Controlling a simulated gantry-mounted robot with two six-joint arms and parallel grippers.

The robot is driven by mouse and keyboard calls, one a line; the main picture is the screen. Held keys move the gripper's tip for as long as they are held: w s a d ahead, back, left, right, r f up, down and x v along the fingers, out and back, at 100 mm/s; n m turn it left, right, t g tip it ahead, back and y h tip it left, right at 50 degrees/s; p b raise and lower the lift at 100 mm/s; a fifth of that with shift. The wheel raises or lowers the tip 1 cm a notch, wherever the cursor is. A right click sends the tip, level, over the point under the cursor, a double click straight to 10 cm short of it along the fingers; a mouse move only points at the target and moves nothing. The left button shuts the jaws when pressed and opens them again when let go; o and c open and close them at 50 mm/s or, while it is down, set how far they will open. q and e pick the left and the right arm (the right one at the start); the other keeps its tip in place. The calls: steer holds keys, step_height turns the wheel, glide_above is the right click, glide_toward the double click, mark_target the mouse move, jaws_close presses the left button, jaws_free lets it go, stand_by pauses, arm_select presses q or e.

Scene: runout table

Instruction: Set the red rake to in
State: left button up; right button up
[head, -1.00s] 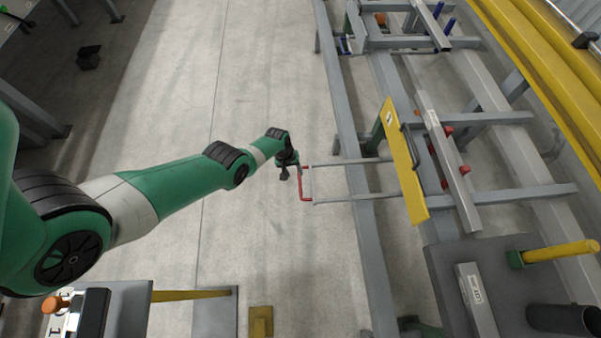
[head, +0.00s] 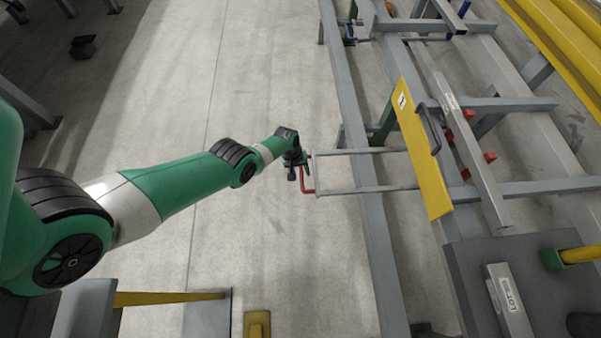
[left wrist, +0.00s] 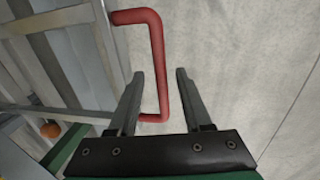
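The red rake handle (head: 306,180) is a U-shaped bar at the left end of two grey rods (head: 350,190). The rods run across the frame rail toward a yellow plate (head: 425,150) on the right. My left gripper (head: 298,176) is at the handle, and the arm partly hides the handle in the head view. In the left wrist view my left gripper (left wrist: 160,98) has its fingers apart. The long bar of the red handle (left wrist: 159,62) appears between them, not clamped. My right gripper is in neither view.
A grey steel frame rail (head: 367,200) stands right of the gripper. A long grey bar (head: 470,155) lies beyond the yellow plate. A grey block labelled LOT (head: 507,300) sits on a dark table at lower right. The concrete floor (head: 260,80) is open.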

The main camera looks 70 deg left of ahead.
arm_select(q)
jaws_close()
stand_by(1.3)
